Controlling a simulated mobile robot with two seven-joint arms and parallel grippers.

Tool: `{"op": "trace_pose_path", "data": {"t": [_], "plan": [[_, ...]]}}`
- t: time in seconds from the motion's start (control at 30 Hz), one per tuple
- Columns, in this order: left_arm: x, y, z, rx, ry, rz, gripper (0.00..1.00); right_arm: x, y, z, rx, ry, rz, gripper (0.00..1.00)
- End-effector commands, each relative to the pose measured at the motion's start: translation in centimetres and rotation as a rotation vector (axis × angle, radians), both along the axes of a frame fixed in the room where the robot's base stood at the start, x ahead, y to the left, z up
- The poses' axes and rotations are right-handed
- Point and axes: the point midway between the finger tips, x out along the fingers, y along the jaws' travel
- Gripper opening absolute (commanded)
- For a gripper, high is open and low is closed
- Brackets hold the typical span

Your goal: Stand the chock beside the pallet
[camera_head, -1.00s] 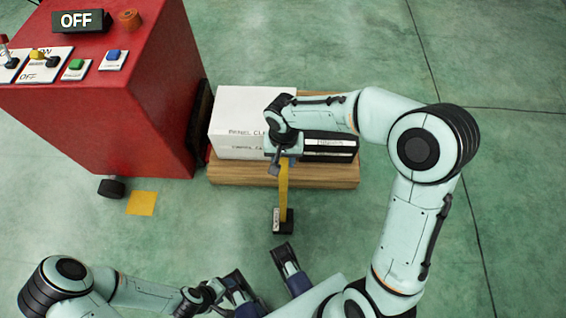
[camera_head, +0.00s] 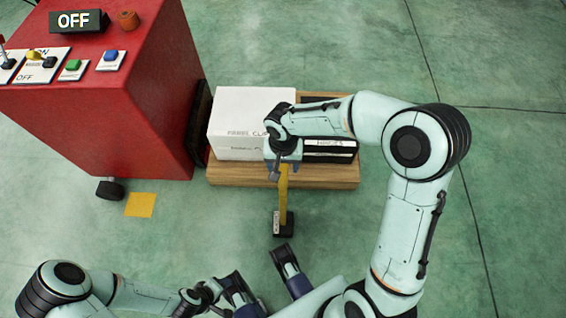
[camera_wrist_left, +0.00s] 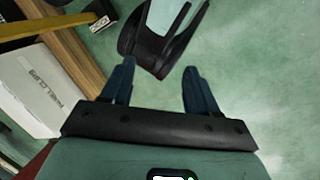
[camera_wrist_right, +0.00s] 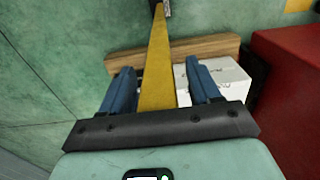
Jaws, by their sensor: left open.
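The chock is a black block (camera_head: 283,222) with a white label and a long yellow handle (camera_head: 284,187); it sits on the floor in front of the wooden pallet (camera_head: 232,176). The handle also shows in the right wrist view (camera_wrist_right: 157,75), and the block in the left wrist view (camera_wrist_left: 102,23). My right gripper (camera_head: 282,166) is open around the handle; in the right wrist view its fingers (camera_wrist_right: 160,68) stand either side of it with gaps. My left gripper (camera_head: 262,262) is open and empty, low in the head view; its fingers (camera_wrist_left: 158,68) also show in the left wrist view.
The pallet bears a white box (camera_head: 240,115) and a dark box with a white label (camera_head: 330,148). A red cabinet (camera_head: 130,130) with switches stands at left. A yellow square (camera_head: 140,204) and a small black object (camera_head: 109,190) lie near it. The floor at right is clear.

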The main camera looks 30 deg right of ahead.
Motion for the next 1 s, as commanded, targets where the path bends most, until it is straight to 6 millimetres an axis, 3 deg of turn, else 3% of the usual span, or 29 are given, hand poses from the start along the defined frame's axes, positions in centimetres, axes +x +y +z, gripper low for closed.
{"op": "trace_pose_path", "data": {"t": [0.23, 0.53, 0.7, 1.0], "plan": [[-0.7, -0.3, 0.7, -0.008, 0.018, -0.008, 0.60, 0.1, 0.0, 1.4, -0.001, -0.004, -0.001, 0.62], [-2.9, -1.3, 2.7, -0.037, 0.080, -0.033, 0.60, 0.1, 0.0, 7.9, 0.000, -0.006, 0.000, 0.62], [-3.2, -1.3, 3.2, -0.039, 0.089, -0.035, 0.60, 0.1, 0.0, 10.8, 0.000, -0.004, 0.000, 0.62], [-3.4, -1.3, 3.4, -0.039, 0.094, -0.036, 0.60, 0.0, 0.0, 12.3, 0.001, -0.001, 0.000, 0.62]]}}
